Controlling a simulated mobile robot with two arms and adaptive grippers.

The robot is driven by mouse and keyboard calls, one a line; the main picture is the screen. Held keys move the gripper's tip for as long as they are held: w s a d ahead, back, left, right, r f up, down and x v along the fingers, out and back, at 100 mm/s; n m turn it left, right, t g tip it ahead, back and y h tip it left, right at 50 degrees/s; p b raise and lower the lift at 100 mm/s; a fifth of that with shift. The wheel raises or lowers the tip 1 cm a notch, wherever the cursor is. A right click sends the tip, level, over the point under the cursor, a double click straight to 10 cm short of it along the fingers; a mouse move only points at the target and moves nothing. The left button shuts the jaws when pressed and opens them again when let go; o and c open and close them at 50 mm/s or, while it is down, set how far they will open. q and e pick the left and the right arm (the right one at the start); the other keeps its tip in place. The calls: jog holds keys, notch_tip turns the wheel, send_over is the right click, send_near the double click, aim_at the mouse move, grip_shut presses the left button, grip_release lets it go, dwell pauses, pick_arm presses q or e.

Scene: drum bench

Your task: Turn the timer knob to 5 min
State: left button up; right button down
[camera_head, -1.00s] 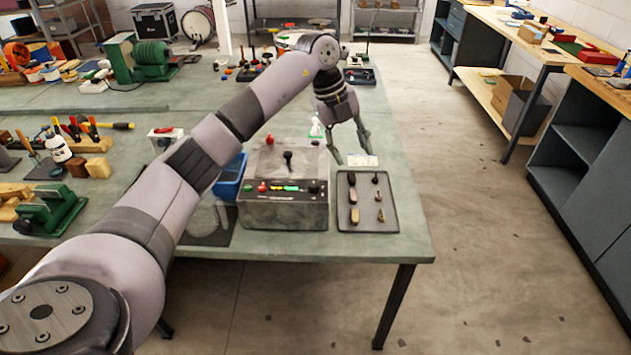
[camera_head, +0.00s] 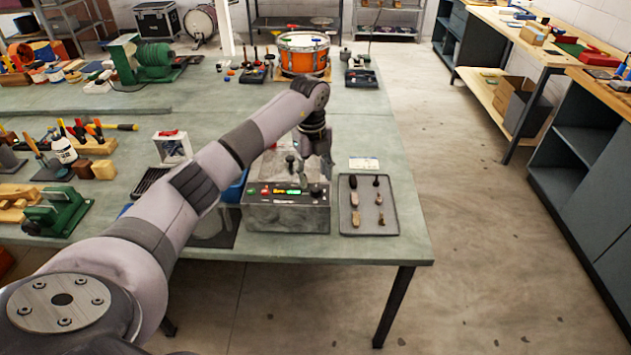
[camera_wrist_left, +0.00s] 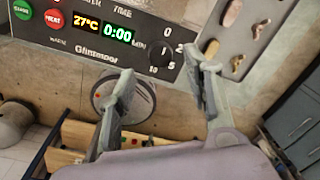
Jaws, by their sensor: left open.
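The timer knob (camera_wrist_left: 161,53) is dark against the black panel in the left wrist view, with 0, 2, 5 and 10 marked around it. I cannot clearly tell where it points. The panel (camera_wrist_left: 62,20) has a green START button, a red HEAT button, a 27°C display and a 0:00 display. It fronts a grey box (camera_head: 286,215) at the table's front edge. My left gripper (camera_head: 315,177) is open and empty above the panel's right end. In the wrist view its fingertips (camera_wrist_left: 160,66) straddle the knob area; contact is unclear. My right gripper is not in view.
A dark tray (camera_head: 368,226) with small brown and black pieces lies right of the box. A small white card (camera_head: 364,163) lies behind the tray. A blue bin (camera_head: 235,189) stands left of the box, partly behind my arm. The table front edge is close.

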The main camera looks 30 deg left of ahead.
aim_at(316, 189)
pick_arm(q)
jog(key=shift+w+d+f+p, duration=0.1)
jog(key=shift+f+p, duration=0.25)
jog(key=shift+f, duration=1.9)
jog(key=shift+c, duration=0.2)
grip_shut()
